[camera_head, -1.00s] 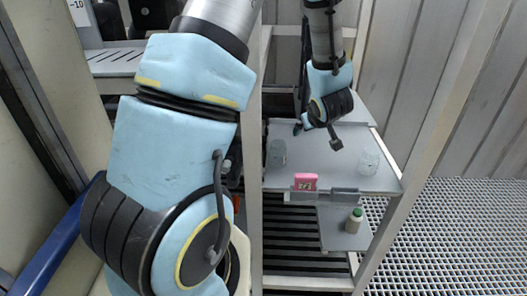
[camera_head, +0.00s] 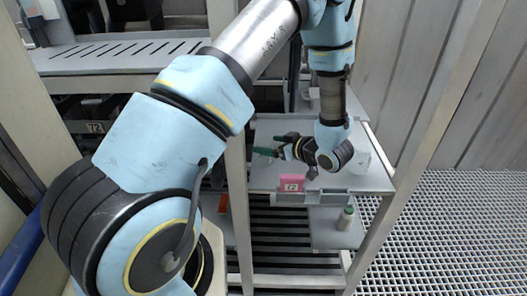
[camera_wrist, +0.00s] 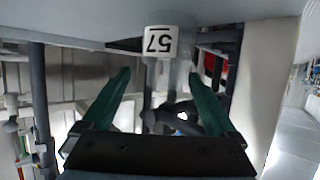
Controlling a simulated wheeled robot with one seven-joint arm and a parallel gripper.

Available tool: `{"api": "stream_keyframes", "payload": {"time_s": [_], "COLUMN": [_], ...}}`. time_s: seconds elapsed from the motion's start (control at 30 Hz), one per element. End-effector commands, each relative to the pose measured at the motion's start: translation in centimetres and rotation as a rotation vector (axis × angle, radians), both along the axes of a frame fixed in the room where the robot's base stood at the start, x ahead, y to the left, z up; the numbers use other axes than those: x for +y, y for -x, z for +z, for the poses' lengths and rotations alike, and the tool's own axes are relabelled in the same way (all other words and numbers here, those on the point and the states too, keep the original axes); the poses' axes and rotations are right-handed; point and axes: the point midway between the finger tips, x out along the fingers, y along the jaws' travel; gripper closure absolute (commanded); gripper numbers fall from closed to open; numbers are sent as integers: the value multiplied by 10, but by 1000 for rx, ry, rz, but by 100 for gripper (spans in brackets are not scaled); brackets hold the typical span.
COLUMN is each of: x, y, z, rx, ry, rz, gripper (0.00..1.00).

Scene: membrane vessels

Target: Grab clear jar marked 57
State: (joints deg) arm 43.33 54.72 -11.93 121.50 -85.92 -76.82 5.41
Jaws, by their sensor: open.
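The clear jar marked 57 (camera_wrist: 180,75) shows upside down in the wrist view, with a white label bearing the number near the shelf surface. It lies ahead of and between the two green fingers of my gripper (camera_wrist: 158,78). The fingers are spread, and I see no clear contact with the jar. In the head view my gripper (camera_head: 268,145) is low over the left part of the grey shelf (camera_head: 262,180), pointing left. The jar cannot be made out there. Another clear jar (camera_head: 362,154) stands at the shelf's right side, its marking unreadable.
A pink tag marked T2 (camera_head: 291,183) is at the shelf's front edge. A pale upright post (camera_head: 238,210) is close to the shelf's left side. A slotted bench (camera_head: 120,55) is at back left.

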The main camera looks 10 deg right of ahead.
Motion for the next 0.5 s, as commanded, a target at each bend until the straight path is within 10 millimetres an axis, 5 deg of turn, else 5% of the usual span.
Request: {"api": "stream_keyframes", "payload": {"time_s": [0.23,0.5], "x": [25,33], "y": [-21,-36], "z": [-9,-19], "rx": [1,-1], "ry": [-2,-1], "rz": [5,0], "gripper": [7,7]}}
